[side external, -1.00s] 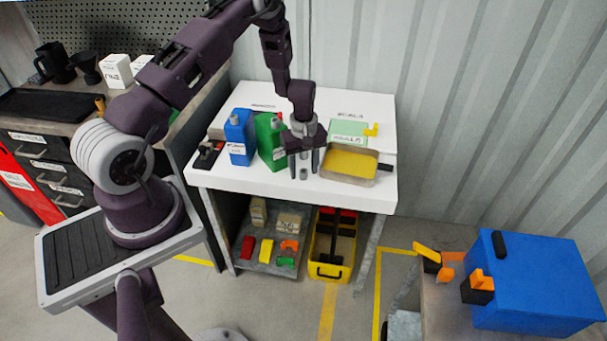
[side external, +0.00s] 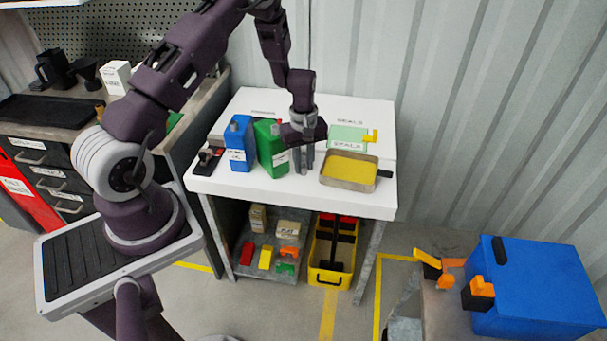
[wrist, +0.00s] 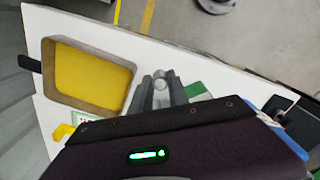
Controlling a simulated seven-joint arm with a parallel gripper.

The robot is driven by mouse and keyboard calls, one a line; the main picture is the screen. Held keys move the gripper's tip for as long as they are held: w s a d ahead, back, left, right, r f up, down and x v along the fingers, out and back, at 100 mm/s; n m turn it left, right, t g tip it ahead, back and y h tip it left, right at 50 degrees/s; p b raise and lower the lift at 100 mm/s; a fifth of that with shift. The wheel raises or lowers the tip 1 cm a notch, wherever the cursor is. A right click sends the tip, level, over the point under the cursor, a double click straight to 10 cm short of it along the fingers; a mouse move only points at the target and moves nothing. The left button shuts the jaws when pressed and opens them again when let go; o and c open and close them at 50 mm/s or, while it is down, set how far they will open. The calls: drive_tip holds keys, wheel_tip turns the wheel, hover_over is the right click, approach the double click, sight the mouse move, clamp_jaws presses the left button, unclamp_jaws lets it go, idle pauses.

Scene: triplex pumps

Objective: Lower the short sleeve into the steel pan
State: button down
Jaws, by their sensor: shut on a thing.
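The steel pan (side external: 349,185) sits on the white table, with a yellow floor inside and a dark handle on its right. It also shows in the wrist view (wrist: 120,101), on the left. My gripper (side external: 304,170) points down just left of the pan, low over the table's front part. Its fingers are shut on the short sleeve (wrist: 161,78), a small grey cylinder between the fingertips in the wrist view. The sleeve is mostly hidden by the fingers in the side view. I cannot tell whether it touches the table.
A green container (side external: 270,147) stands close left of my gripper, with a blue container (side external: 239,145) beyond it. A green seals box (side external: 347,137) with a yellow piece lies behind the pan. The table's front edge is near.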

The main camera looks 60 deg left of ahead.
sight(305, 166)
drive_tip(key=r, duration=0.5)
drive_tip(key=shift+w+d+r, duration=0.1)
drive_tip(key=shift+w+r, duration=0.1)
drive_tip(key=w+d+f, duration=0.1)
drive_tip(key=w+d, duration=0.7)
drive_tip(key=w, duration=0.4)
drive_tip(key=shift+w, duration=0.3)
drive_tip(key=shift+d+f, duration=0.1)
drive_tip(key=shift+f, duration=1.65)
drive_tip(key=shift+f, duration=2.5)
